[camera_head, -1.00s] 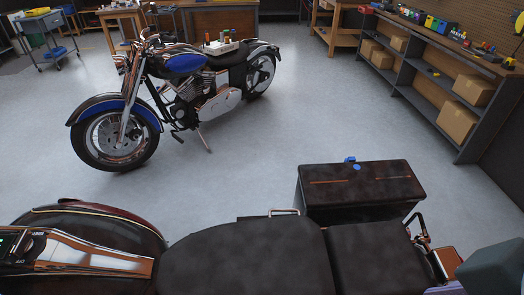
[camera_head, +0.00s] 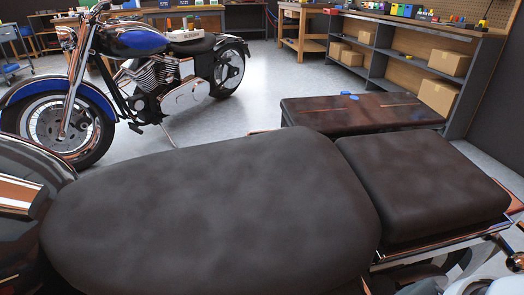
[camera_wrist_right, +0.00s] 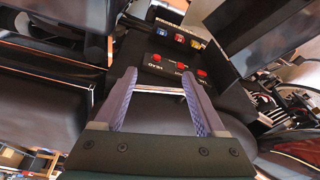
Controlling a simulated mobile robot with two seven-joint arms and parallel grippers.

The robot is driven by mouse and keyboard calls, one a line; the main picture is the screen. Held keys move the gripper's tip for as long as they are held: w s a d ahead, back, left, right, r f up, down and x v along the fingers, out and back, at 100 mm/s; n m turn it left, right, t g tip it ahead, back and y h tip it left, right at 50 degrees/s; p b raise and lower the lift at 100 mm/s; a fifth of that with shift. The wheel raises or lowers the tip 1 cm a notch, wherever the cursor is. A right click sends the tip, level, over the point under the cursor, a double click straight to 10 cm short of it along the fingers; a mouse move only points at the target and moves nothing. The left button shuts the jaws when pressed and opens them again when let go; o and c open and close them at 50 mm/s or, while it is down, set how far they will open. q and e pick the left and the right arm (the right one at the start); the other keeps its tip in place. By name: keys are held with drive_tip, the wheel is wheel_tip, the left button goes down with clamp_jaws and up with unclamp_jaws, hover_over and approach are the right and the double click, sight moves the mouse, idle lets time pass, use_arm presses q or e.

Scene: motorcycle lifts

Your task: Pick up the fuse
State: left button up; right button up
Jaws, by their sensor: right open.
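In the right wrist view, a black panel lies beyond my right gripper (camera_wrist_right: 159,76). My left gripper is not in view.
Red knobs (camera_wrist_right: 182,65) with labels sit on the panel nearer the fingertips. In the head view, a black motorcycle seat (camera_head: 210,210) and rear pad (camera_head: 420,185) fill the foreground. A blue motorcycle (camera_head: 150,85) stands behind, with open floor (camera_head: 225,120) between.

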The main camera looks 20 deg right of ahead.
drive_tip(key=w+f+m+b, duration=0.1)
drive_tip(key=w+f+b, duration=0.1)
drive_tip(key=f, duration=0.6)
drive_tip(key=w+f+m+b, duration=0.1)
drive_tip(key=w+f+b, duration=0.1)
drive_tip(key=f+b, duration=0.3)
drive_tip(key=w+f+m+h+b, duration=0.1)
drive_tip(key=w+f+b, duration=0.1)
drive_tip(key=f, duration=1)
drive_tip(key=shift+w+a+f+t+b, duration=0.2)
drive_tip(key=shift+t+b, duration=0.2)
drive_tip(key=shift+b, duration=0.5)
drive_tip(key=shift+w+f, duration=0.25)
drive_tip(key=shift+f, duration=0.1)
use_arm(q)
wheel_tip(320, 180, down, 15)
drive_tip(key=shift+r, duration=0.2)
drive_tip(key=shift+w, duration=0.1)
use_arm(e)
drive_tip(key=shift+r, duration=0.1)
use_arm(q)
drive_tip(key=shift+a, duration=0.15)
use_arm(e)
clamp_jaws()
